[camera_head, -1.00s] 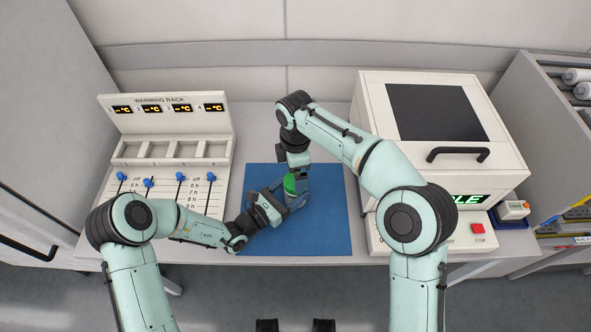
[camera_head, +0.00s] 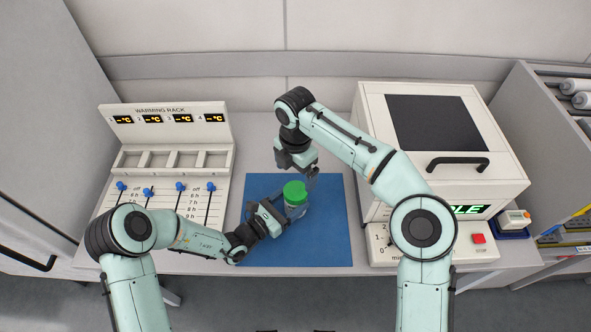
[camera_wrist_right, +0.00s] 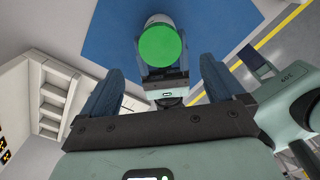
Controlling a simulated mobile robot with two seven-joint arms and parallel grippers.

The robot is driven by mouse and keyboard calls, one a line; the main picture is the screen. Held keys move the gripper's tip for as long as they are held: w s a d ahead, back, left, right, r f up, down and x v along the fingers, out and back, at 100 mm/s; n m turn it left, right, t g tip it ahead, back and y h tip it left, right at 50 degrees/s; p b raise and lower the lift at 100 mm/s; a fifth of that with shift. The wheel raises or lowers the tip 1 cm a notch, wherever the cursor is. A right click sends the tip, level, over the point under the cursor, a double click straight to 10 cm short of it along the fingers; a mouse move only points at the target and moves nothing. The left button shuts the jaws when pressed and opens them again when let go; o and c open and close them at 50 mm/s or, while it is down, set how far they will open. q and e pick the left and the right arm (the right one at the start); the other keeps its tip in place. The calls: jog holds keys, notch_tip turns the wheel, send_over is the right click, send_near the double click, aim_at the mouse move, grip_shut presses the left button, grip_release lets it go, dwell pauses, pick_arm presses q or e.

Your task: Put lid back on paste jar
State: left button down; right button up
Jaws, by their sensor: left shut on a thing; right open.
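The paste jar (camera_head: 296,210) stands on the blue mat (camera_head: 325,240), with its green lid (camera_head: 295,190) on top. Whether the lid is fully seated cannot be told. My left gripper (camera_head: 281,212) is shut on the jar from its left side, low on the body. My right gripper (camera_head: 312,172) is open and empty, above and behind the jar, apart from the lid. In the right wrist view the green lid (camera_wrist_right: 162,47) shows beyond the gap between the open fingers, and it hides most of the jar.
A warming rack (camera_head: 170,155) with several empty slots and blue levers stands at the left. A white machine (camera_head: 437,185) with a dark window and black handle stands at the right. A shelf unit (camera_head: 565,140) is at the far right. The mat's right part is clear.

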aim_at(296, 190)
jog(key=shift+f, duration=4)
jog(key=c, duration=1.1)
jog(key=m, duration=0.6)
jog(key=shift+m, duration=0.4)
jog(key=o, duration=1.2)
